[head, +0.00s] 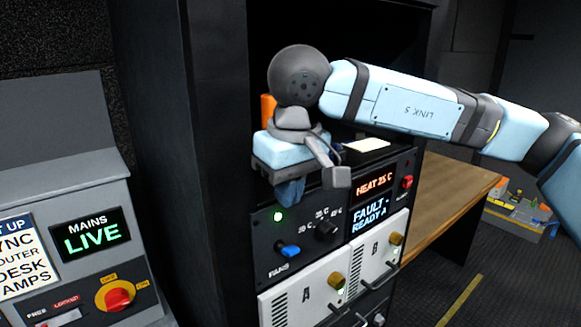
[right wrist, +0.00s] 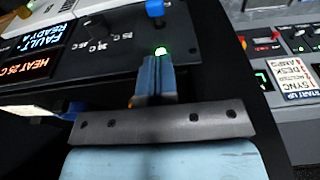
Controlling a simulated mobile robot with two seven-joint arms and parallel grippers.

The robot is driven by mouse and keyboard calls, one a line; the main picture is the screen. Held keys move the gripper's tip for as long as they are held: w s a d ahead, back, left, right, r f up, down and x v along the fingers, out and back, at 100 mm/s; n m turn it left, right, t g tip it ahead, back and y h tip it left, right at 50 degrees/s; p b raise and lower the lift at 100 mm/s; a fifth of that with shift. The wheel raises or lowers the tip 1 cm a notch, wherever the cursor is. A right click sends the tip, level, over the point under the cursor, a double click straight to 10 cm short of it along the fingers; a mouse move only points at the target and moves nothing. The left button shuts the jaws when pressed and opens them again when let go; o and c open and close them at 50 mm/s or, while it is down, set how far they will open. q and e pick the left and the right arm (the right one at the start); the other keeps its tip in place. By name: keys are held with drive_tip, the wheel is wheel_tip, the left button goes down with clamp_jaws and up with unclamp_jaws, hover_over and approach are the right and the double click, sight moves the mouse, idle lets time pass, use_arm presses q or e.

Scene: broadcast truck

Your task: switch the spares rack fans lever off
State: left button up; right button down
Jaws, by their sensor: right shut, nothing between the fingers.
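The blue fans lever (head: 287,252) sits on the black rack panel above the "FANS" label, at the panel's left. A lit green lamp (head: 278,216) is just above it. My right gripper (head: 290,193) is shut and empty, with its blue fingertips above the lamp and lever. In the right wrist view the shut fingers (right wrist: 154,77) point toward the lit green lamp (right wrist: 161,51), with the blue lever (right wrist: 155,9) beyond it at the top edge. The fingers appear apart from the lever. My left gripper is not in view.
A black temperature knob (head: 326,229) is right of the lever. Displays (head: 374,187) read "HEAT 25 C" and "FAULT - READY A". White modules A (head: 305,293) and B (head: 378,252) with handles are below. A grey mains console (head: 75,250) stands left; a wooden bench (head: 445,200) is right.

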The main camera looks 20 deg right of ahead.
sight(290, 248)
drive_tip(key=f, duration=0.3)
drive_tip(key=f+p, duration=0.1)
drive_tip(key=f, duration=0.3)
drive_tip(key=shift+s+d, duration=0.1)
drive_tip(key=shift+s, duration=0.1)
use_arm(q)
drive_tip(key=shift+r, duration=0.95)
use_arm(e)
drive_tip(key=shift+s+f, duration=0.1)
drive_tip(key=shift+f, duration=0.3)
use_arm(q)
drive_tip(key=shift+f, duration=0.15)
